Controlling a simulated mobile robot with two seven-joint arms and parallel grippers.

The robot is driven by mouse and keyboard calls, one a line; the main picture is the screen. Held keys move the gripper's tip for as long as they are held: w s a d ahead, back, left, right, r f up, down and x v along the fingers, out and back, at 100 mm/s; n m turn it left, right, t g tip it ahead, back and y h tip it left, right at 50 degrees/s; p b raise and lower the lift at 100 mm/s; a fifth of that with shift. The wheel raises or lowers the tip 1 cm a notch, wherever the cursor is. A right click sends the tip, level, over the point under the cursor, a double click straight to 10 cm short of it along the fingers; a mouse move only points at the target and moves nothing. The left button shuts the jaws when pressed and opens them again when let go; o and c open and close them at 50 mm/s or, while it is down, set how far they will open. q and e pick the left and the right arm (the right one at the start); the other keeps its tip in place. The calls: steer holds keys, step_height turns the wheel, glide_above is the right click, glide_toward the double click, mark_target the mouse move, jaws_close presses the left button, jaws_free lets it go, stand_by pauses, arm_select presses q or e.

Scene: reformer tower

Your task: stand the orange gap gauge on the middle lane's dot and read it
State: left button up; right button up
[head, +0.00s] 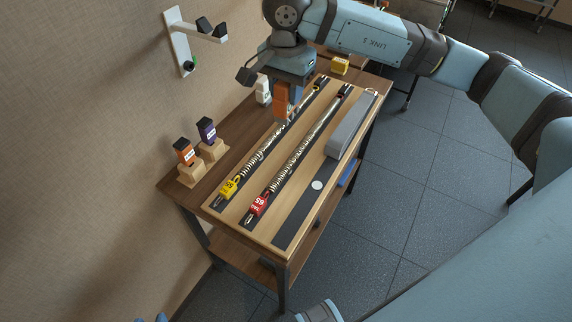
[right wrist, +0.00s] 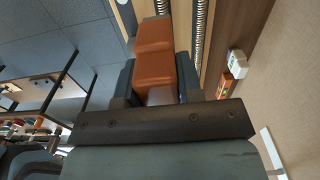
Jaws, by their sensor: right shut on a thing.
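My right gripper (head: 290,92) is shut on the orange gap gauge (head: 281,100) above the far half of the board. In the right wrist view the orange gauge (right wrist: 154,50) sits between the two fingers of this gripper (right wrist: 156,85) and sticks out beyond them. I cannot tell whether its lower end touches the board. The middle lane (head: 305,148) holds a long coil spring with a red numbered tag (head: 258,204) at its near end. I see no dot in that lane. Small blue tips (head: 150,319) at the bottom edge may be my left gripper.
The left lane has a spring and a yellow tag (head: 229,188). The right lane has a grey bar (head: 350,131) and a white dot (head: 317,185). Orange-black (head: 184,152) and purple-black (head: 207,131) blocks stand in wooden holders at left. A bracket (head: 181,50) is on the wall.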

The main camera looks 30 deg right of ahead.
steer(key=shift+d+r+m, duration=0.1)
steer(key=shift+r+m, duration=0.2)
steer(key=shift+m, duration=0.2)
steer(key=shift+f, duration=0.15)
step_height(320, 180, down, 19)
steer(key=shift+f, duration=0.35)
steer(key=shift+f+b, duration=0.25)
steer(key=shift+b, duration=0.15)
steer(key=o, duration=1)
steer(key=shift+c, duration=0.2)
